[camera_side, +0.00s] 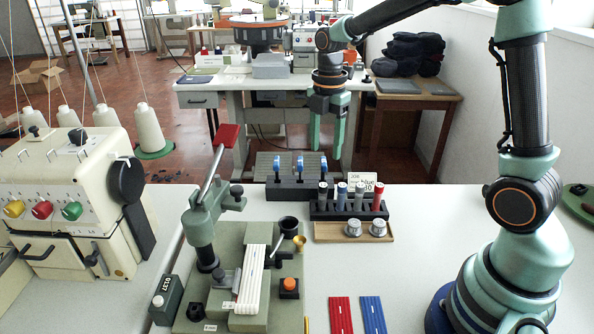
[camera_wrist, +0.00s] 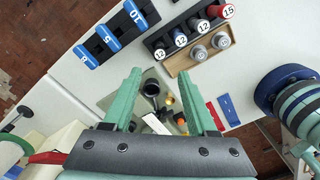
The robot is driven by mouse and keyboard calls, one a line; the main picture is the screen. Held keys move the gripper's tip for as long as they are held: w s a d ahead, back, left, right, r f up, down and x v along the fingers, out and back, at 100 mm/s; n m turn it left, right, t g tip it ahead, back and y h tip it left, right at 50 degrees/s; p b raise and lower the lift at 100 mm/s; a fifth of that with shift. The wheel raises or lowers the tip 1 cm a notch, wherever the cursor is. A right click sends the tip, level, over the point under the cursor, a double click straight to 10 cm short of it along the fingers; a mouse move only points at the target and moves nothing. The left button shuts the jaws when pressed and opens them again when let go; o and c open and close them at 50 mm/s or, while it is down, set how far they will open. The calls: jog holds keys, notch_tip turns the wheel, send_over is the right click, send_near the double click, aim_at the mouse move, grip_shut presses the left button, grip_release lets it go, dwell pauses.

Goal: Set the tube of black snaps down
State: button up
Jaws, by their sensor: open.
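The tube of black snaps (camera_side: 323,193) stands upright in the leftmost filled slot of a black rack (camera_side: 347,213). Its round end, marked 12, also shows in the wrist view (camera_wrist: 159,53). A blue-grey, a grey and a red tube (camera_side: 378,199) stand beside it in the same rack. My gripper (camera_side: 328,148) is above and behind the rack in the side view, pointing down, its fingers apart. In the wrist view its two fingers (camera_wrist: 161,85) are spread with nothing held between them, and they are clear of the tubes.
A wooden tray (camera_side: 325,232) with two silver pots sits in front of the rack. A dark block with blue-topped parts (camera_side: 292,187) stands behind left. The green snap press (camera_side: 205,235) is at left. Red and blue strips (camera_side: 372,314) lie in front. The white table right of the tray is clear.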

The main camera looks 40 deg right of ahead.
jog(key=s+a+r+m+t, duration=0.2)
jog(key=s+m, duration=0.4)
jog(key=m, duration=0.3)
jog(key=s+a+r+m+t, duration=0.3)
jog(key=s+r+m, duration=0.2)
jog(key=m, duration=0.5)
jog(key=shift+s+r+t, duration=0.25)
jog(key=shift+s+t, duration=0.05)
jog(key=shift+s, duration=0.45)
